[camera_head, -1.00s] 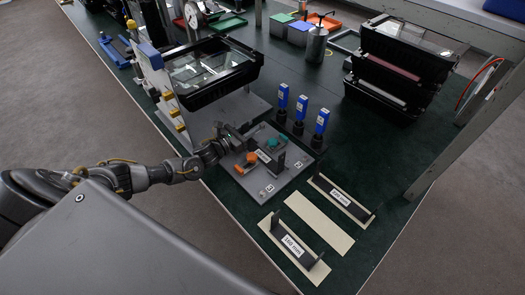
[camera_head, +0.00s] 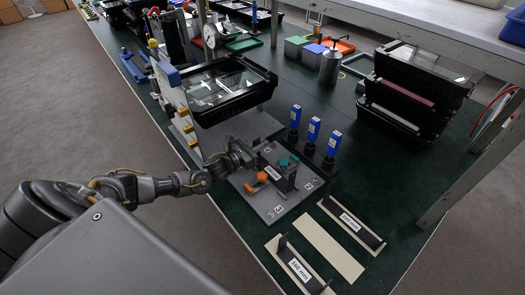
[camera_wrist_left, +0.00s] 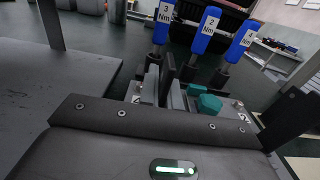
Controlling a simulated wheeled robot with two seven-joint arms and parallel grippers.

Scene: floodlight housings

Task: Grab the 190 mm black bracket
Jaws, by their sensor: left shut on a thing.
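A black bracket with a white label (camera_head: 274,173) stands on the grey fixture plate (camera_head: 268,208), between an orange clamp (camera_head: 262,180) and a teal clamp (camera_head: 287,161). The label is too small to read. My left gripper (camera_head: 246,153) is at the bracket's far-left end and shut on it. In the left wrist view my left gripper (camera_wrist_left: 160,85) shows its fingers close together, with a teal part (camera_wrist_left: 208,104) to their right. A bracket marked 160 mm (camera_head: 300,268) and another labelled bracket (camera_head: 350,222) stand on beige strips. My right gripper is not in view.
The middle beige strip (camera_head: 328,250) is empty. Several blue-topped tools (camera_head: 313,132) stand just behind the plate. A black-framed housing (camera_head: 232,88) is at the back left. Black housings (camera_head: 412,98) are stacked at the right, near a grey frame post (camera_head: 470,170).

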